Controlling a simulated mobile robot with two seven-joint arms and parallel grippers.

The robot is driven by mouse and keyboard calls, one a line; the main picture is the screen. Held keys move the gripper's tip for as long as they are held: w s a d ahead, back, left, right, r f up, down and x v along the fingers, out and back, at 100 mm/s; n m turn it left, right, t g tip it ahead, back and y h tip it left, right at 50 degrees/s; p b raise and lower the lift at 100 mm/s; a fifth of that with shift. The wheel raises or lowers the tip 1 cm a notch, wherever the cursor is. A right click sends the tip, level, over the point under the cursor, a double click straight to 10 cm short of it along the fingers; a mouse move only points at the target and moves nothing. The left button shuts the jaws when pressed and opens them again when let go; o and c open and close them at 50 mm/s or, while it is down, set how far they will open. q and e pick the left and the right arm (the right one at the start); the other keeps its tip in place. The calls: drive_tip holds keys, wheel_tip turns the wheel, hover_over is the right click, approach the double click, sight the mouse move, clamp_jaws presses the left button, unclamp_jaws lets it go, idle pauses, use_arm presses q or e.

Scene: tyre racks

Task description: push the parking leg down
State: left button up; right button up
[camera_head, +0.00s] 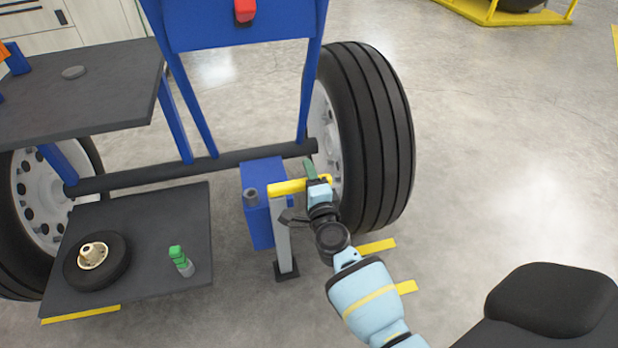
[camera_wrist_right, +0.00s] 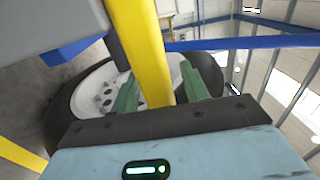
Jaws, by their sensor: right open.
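The parking leg (camera_head: 282,238) is a grey upright post beside a blue box on the cart's frame, with a black foot (camera_head: 286,272) at its lower end. Whether the foot touches the floor I cannot tell. A yellow handle (camera_head: 286,187) lies across its top. My right gripper (camera_head: 312,170) is at the right end of this handle. In the right wrist view the yellow bar (camera_wrist_right: 139,45) passes between the open green fingers of my right gripper (camera_wrist_right: 163,88); contact is unclear. My left gripper does not show.
A large tyre (camera_head: 372,140) stands just right of my gripper, and another wheel (camera_head: 40,195) is at left. A low dark shelf (camera_head: 150,215) carries a small wheel (camera_head: 97,262) and a green-topped item (camera_head: 180,260). The floor at right is mostly clear.

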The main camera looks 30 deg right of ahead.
clamp_jaws()
wheel_tip(320, 180, down, 8)
drive_tip(key=b, duration=0.6)
drive_tip(key=shift+f, duration=0.2)
drive_tip(key=shift+s, duration=0.1)
unclamp_jaws()
drive_tip(key=shift+f, duration=0.1)
